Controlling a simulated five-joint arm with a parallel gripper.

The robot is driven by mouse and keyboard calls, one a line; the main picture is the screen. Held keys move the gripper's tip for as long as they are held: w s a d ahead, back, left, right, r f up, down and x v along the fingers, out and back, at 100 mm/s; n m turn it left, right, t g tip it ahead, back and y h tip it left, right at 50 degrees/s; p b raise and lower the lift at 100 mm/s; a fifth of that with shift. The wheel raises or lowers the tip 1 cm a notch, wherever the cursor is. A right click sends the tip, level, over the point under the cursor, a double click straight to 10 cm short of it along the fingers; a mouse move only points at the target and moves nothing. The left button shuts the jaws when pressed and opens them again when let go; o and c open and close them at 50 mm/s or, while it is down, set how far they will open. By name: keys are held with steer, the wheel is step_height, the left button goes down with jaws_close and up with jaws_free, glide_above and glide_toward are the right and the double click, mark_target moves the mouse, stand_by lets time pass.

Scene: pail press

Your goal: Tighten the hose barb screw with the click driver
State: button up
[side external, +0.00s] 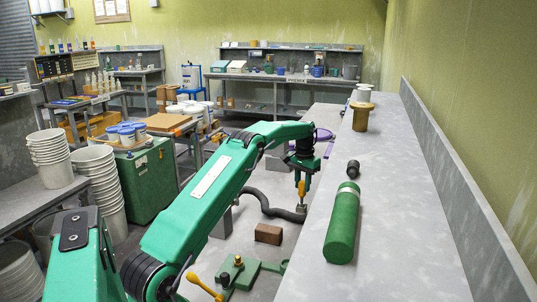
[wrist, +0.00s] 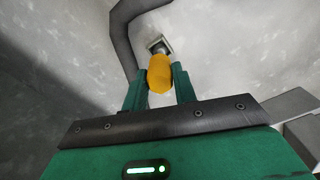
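My gripper (side external: 302,178) points down over the grey bench, at the end of the black hose (side external: 262,203). In the wrist view its two green fingers (wrist: 160,88) are closed on either side of the yellow handle of the click driver (wrist: 160,73). The driver's yellow handle also shows below my wrist in the side view (side external: 302,189). Beyond the handle is a small square metal fitting (wrist: 158,46) at the hose end (wrist: 122,35). The driver's tip and the barb screw are hidden or too small to make out, so I cannot tell whether they touch.
A brown block (side external: 268,234) and a green clamp with a yellow lever (side external: 204,285) sit nearer on the bench. On the raised grey ledge at right are a green cylinder (side external: 342,228), a small dark knob (side external: 353,168) and a tan spool (side external: 362,117). Much of the ledge is clear.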

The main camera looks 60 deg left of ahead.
steer(key=shift+r, duration=2.4)
steer(key=s+a+r, duration=0.2)
steer(key=s+r, duration=0.3)
steer(key=s, duration=0.6)
steer(key=s+a+r, duration=0.2)
steer(key=s+r, duration=0.4)
steer(key=s, duration=0.6)
steer(key=shift+s+a, duration=0.15)
steer(key=shift+s, duration=0.1)
steer(key=shift+f, duration=0.15)
steer(key=shift+f, duration=2.2)
steer(key=shift+c, duration=0.2)
steer(key=shift+f, duration=1.3)
